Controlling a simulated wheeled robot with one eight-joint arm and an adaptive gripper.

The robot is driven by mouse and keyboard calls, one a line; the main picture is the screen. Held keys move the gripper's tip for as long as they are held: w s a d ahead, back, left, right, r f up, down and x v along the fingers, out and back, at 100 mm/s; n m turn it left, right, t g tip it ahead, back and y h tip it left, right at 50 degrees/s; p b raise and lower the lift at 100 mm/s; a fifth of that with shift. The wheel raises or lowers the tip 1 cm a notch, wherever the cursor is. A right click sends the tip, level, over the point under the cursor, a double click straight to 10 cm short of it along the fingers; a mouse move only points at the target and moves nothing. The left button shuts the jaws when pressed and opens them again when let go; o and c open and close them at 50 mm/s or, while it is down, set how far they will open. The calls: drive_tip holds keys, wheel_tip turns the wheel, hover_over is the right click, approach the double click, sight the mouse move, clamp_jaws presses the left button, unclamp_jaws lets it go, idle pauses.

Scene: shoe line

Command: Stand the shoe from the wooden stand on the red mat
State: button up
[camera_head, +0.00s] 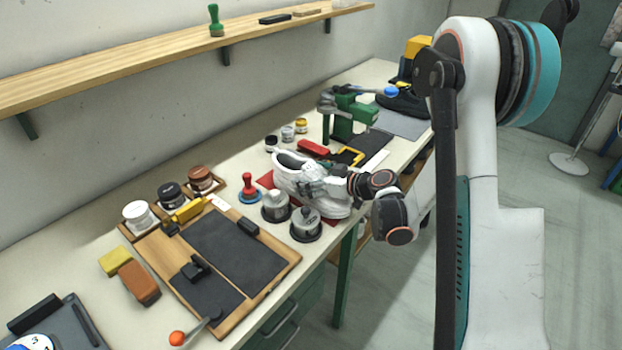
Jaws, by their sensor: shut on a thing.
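A white shoe (292,178) is on or just over the red mat (265,180) in the middle of the bench. Only edges of the mat show around it. I cannot tell whether the sole touches the mat. The shoe looks roughly upright. My gripper (316,188) comes from the right and is shut on the shoe at its upper side; the fingers and wrist hide part of it. A wooden board with dark pads (238,255) lies to the left with no shoe on it; I cannot tell whether it is the wooden stand.
A green clamp (342,120), a red block (314,147) and small paint jars (287,133) are behind. A wall shelf (150,65) runs above the bench.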

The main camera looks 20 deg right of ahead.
drive_tip(key=shift+f, duration=0.15)
drive_tip(key=o, duration=1.3)
drive_tip(key=shift+r, duration=0.25)
drive_tip(key=p+v, duration=0.2)
drive_tip(key=v, duration=1)
drive_tip(key=shift+p, duration=0.35)
drive_tip(key=shift+f, duration=0.1)
